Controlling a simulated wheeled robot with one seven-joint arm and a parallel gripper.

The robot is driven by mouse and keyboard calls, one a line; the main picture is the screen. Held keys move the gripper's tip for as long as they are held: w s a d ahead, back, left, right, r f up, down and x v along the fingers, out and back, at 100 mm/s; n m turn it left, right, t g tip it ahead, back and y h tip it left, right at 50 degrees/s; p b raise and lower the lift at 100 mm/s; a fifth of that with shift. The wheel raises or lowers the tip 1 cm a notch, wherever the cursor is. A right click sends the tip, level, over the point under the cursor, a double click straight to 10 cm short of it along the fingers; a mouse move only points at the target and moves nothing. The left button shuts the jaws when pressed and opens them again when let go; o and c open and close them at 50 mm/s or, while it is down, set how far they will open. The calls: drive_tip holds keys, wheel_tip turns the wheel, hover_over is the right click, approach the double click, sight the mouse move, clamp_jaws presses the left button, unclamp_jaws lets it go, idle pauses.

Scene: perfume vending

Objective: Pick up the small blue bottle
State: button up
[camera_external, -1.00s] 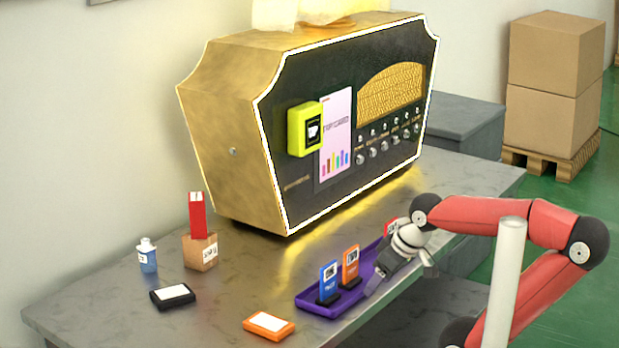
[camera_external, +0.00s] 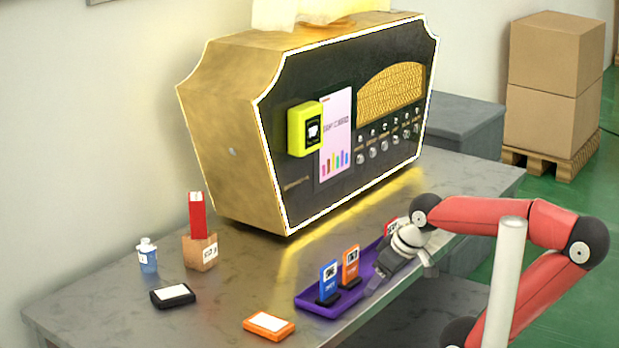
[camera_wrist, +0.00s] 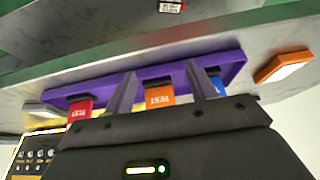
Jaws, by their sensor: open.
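The small blue bottle (camera_external: 148,256) stands upright on the grey table at the far left in the external view, with a pale cap and a white label. I cannot tell how close the fingers are to that card. The bottle does not show in the wrist view.
A wooden block (camera_external: 200,252) holding a red card stands right of the bottle. A black flat box (camera_external: 172,296) and an orange one (camera_external: 269,326) lie in front. The gold vending machine (camera_external: 235,140) stands behind. The tray holds several upright cards, including a blue one (camera_external: 328,280).

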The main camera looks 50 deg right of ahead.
drive_tip(key=shift+o, duration=0.7)
wheel_tip(320, 180, up, 17)
drive_tip(key=w+a+r+n, duration=0.1)
drive_tip(key=w+a+r, duration=0.15)
drive_tip(key=w, duration=0.25)
drive_tip(key=w+a+r+n, duration=0.1)
drive_tip(key=w+r, duration=0.2)
drive_tip(key=w, duration=0.2)
drive_tip(key=n+y+p, duration=0.4)
drive_tip(key=n, duration=0.1)
hover_over(144, 239)
drive_tip(key=s+d, duration=0.4)
drive_tip(key=s, duration=0.1)
drive_tip(key=shift+f, duration=5.45)
drive_tip(key=x, duration=1.1)
drive_tip(key=shift+a+f, duration=0.25)
drive_tip(key=shift+f, duration=0.1)
